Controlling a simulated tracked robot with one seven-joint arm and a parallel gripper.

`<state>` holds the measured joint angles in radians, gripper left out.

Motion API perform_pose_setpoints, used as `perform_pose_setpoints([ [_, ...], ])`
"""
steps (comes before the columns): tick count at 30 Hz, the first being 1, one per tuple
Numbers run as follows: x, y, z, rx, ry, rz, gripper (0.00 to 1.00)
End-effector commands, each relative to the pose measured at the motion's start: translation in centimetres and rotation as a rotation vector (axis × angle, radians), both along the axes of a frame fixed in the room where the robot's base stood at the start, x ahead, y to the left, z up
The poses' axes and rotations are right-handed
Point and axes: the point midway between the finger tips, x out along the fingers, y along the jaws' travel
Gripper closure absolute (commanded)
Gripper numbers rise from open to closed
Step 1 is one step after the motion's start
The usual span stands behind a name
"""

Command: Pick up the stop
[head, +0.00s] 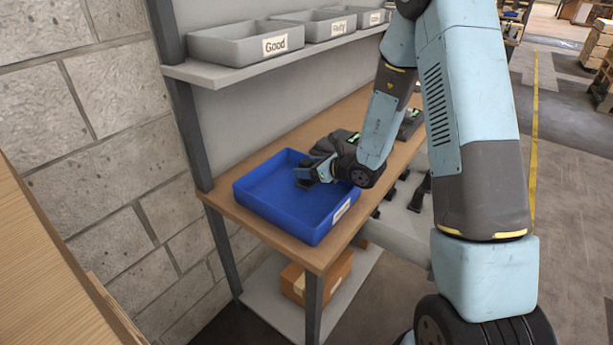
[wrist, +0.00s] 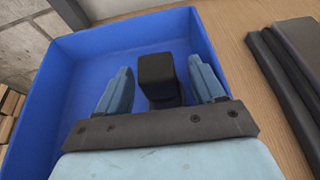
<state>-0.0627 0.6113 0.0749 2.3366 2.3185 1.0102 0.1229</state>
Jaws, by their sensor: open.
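The stop looks to be a dark block (wrist: 157,75) with a rounded foot, in the blue tray (wrist: 70,60). In the wrist view it lies between the two pale blue fingers of my gripper (wrist: 159,68), with gaps on both sides. My gripper is open, and it does not hold the block. In the head view my gripper (head: 312,174) reaches down into the right side of the blue tray (head: 262,212) on the wooden bench. I cannot tell whether the block touches the tray floor beneath my fingers.
A shelf above the bench holds several grey bins, one marked "Good" (head: 246,42). Dark items lie on the bench (head: 236,202) right of the tray. A cardboard box (head: 318,278) sits on the lower shelf. A block wall (head: 100,130) stands at left.

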Motion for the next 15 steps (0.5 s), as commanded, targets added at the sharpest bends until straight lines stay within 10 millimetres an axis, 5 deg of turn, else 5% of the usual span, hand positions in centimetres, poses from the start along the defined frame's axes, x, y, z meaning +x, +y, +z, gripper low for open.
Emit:
perform_pose_setpoints([
  [6,1.4,2.0,-1.3,-0.001,-0.001,0.003,0.32],
  [15,1.5,2.2,-1.3,0.000,0.000,0.001,0.37],
])
